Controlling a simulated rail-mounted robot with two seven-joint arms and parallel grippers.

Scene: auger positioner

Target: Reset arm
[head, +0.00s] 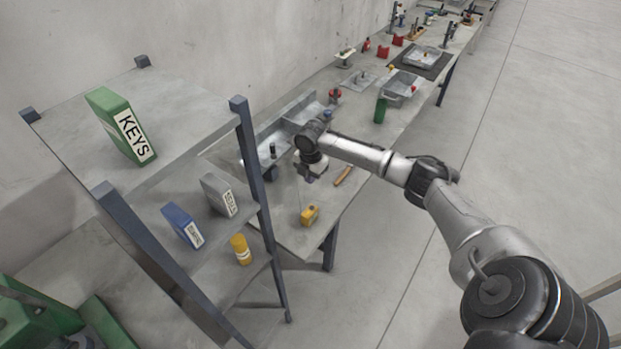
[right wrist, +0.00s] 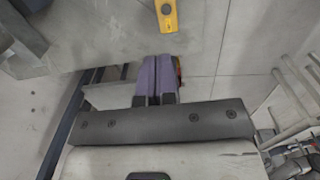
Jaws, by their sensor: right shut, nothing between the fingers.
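My right arm (head: 450,215) reaches from the lower right over the near end of the long workbench (head: 285,240). My right gripper (head: 309,175) points down over that end, behind the yellow block (head: 310,215) and left of an orange-brown handle (head: 343,176). In the right wrist view, its two purple fingers (right wrist: 157,78) are pressed together with nothing between them. A yellow object (right wrist: 167,15) shows beyond the fingertips on a grey surface. My left gripper is not in view.
A shelf rack with dark posts (head: 255,160) stands left of the bench. A green cylinder (head: 380,110) stands farther along the bench. Open floor lies right.

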